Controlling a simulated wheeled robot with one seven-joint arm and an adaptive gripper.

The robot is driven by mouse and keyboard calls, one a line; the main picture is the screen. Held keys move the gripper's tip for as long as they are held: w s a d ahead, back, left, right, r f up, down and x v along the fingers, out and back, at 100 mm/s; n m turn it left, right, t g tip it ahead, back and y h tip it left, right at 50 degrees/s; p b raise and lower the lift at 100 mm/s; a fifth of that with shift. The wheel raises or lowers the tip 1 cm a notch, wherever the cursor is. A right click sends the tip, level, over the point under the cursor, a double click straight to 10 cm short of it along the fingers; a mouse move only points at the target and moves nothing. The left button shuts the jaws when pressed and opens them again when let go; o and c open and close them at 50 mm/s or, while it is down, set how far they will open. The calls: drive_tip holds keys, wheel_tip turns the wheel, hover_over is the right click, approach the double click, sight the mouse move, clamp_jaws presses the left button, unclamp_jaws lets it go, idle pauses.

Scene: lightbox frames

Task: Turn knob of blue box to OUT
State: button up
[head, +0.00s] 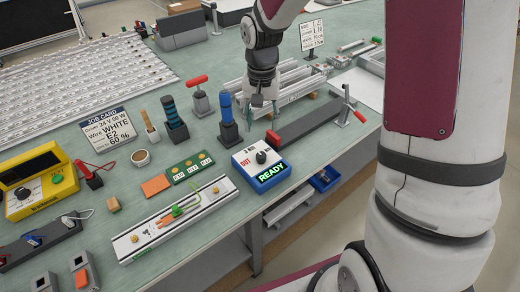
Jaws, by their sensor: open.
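The blue box (271,180) sits near the front edge of the green bench, in the middle of the head view. Its white top carries a round black knob (261,157) and a red OUT label to the left of the knob. Its front shows a lit green READY display. Which mark the knob points at is too small to tell. My gripper (262,112) points down behind the box and a little above the bench, apart from the knob. It is open and empty.
A blue-handled tool in a black holder (229,133) stands just left of my gripper. A dark grey bar with a red end (306,122) lies right of the box. A white rail fixture (172,221) lies to the left. The bench edge is close in front.

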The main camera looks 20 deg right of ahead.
sight(261, 155)
wheel_tip(261, 155, down, 13)
drive_tip(key=shift+f+p, duration=0.1)
drive_tip(key=shift+p, duration=0.5)
clamp_jaws()
